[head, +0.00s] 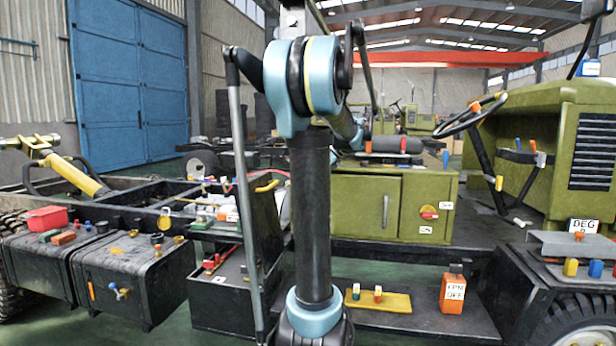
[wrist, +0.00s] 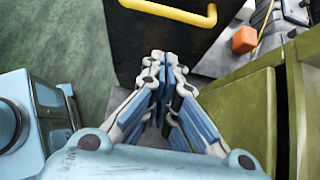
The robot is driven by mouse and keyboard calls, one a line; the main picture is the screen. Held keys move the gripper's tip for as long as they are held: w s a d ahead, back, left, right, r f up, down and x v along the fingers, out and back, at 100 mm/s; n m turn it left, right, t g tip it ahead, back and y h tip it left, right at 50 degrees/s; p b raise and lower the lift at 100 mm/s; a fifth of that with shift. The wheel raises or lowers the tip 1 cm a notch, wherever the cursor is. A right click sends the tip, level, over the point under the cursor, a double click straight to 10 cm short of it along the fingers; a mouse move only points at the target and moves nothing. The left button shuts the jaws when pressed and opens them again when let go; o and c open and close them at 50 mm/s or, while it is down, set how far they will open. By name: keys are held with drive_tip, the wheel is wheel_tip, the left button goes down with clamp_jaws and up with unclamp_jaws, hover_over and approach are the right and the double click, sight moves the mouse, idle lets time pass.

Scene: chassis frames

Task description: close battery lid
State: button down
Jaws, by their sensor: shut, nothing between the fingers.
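The battery lid (head: 262,222) is a black panel standing raised and slightly tilted at the right side of the black battery box (head: 215,312) in the head view. A yellow handle (head: 267,186) is at its top. Red and black parts show in the open box. My arm partly covers the lid. In the wrist view a dark panel (wrist: 150,32) with a yellow handle (wrist: 172,14), which looks like the lid, lies just beyond my fingertips. My gripper (wrist: 164,60) is shut and empty; I cannot tell if it touches the panel. The head view does not clearly show my gripper.
An olive cabinet (head: 375,205) stands right of the lid and is close on the right in the wrist view (wrist: 245,115). Two black tanks (head: 125,265) are at left. A yellow tray (head: 378,301) and an orange box (head: 453,292) sit on the lower step. Green floor is clear at left.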

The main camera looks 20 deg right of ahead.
drive_tip(key=w+a+f, duration=0.2)
drive_tip(key=w+a, duration=0.1)
drive_tip(key=a, duration=0.2)
drive_tip(key=shift+a, duration=0.3)
drive_tip(key=shift+w, duration=0.15)
